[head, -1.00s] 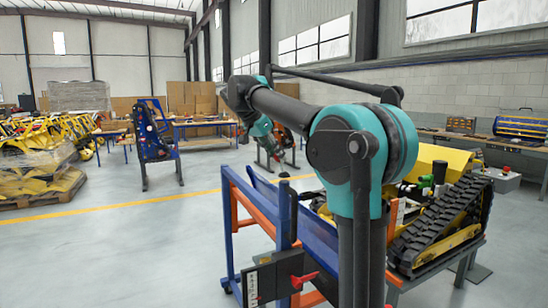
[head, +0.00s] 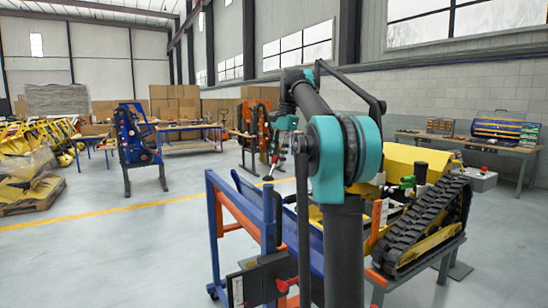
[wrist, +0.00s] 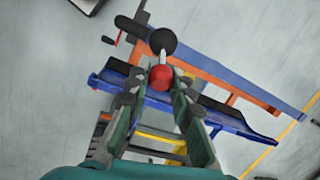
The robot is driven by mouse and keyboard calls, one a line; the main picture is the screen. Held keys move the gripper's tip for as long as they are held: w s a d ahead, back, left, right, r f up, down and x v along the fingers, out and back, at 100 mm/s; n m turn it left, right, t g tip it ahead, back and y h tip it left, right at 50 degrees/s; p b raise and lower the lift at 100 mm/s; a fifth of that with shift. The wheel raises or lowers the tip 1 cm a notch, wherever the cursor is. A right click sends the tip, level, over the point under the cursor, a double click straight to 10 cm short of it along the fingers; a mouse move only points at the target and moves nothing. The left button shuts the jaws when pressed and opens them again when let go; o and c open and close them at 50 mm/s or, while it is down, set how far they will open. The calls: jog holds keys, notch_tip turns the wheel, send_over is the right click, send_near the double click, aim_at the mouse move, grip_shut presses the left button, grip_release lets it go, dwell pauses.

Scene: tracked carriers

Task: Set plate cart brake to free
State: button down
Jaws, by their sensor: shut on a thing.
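The plate cart (head: 213,232) is a blue and orange frame with a blue side rail, standing in front of me. In the head view, my gripper (head: 275,162) is small and partly hidden by my arm. A black round end (wrist: 163,40) shows just beyond the knob. Brake markings are not readable.
A dark box with a red handle (head: 288,284) sits low on the cart's near end. A yellow tracked machine (head: 425,225) stands close at the right. Blue and orange stands (head: 135,140) and workbenches are farther back.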

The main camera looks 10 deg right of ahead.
jog(key=shift+w+d+f+y, duration=0.1)
jog(key=shift+d+f+y, duration=0.05)
jog(key=shift+d+y, duration=0.2)
dwell(0.3)
jog(key=c, duration=1.3)
grip_release()
jog(key=shift+w+v, duration=0.2)
jog(key=shift+v, duration=5.75)
